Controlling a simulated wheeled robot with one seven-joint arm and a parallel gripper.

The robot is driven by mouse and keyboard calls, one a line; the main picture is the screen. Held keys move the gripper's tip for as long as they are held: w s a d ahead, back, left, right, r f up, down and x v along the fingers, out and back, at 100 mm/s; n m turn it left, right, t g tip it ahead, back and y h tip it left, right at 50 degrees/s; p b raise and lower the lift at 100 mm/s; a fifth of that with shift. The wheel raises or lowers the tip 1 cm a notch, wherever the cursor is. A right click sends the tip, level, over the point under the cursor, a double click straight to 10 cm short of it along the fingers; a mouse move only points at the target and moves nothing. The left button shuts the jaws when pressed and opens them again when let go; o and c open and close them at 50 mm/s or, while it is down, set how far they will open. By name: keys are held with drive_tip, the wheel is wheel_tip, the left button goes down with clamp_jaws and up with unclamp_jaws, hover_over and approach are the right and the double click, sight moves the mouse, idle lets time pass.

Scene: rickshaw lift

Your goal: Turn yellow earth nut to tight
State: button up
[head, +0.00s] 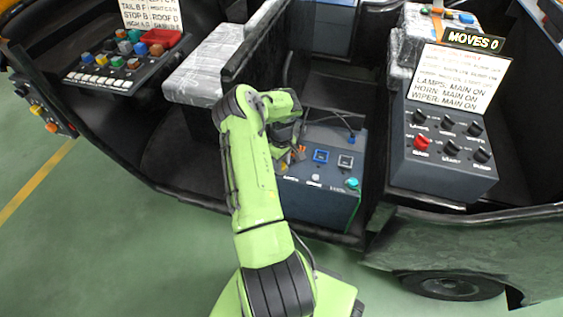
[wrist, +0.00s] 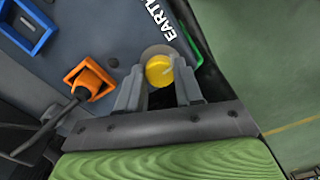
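The yellow earth nut (wrist: 159,70) is a round yellow knob with a pale mark on its face, on a light round washer beside the printed word "EARTH". My gripper (wrist: 160,82) has one finger on each side of the nut in the wrist view. The fingertips are very close to the nut's sides; whether they touch it cannot be told. In the head view my gripper (head: 289,158) is over the left part of the grey-blue box (head: 310,203), and my arm hides the nut there.
In the wrist view an orange socket (wrist: 90,80) with a dark cable and a blue socket (wrist: 27,27) lie left of the nut. A green part (wrist: 192,50) lies right. In the head view a teal knob (head: 352,183) is on the box's right.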

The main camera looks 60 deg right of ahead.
drive_tip(key=c, duration=0.4)
drive_tip(key=shift+o, duration=0.2)
drive_tip(key=m, duration=0.5)
drive_tip(key=shift+a+m, duration=0.1)
drive_tip(key=shift+m, duration=0.2)
drive_tip(key=m, duration=0.4)
drive_tip(key=shift+b, duration=0.3)
drive_tip(key=m, duration=0.5)
drive_tip(key=shift+w+m, duration=0.1)
drive_tip(key=shift+m, duration=2.6)
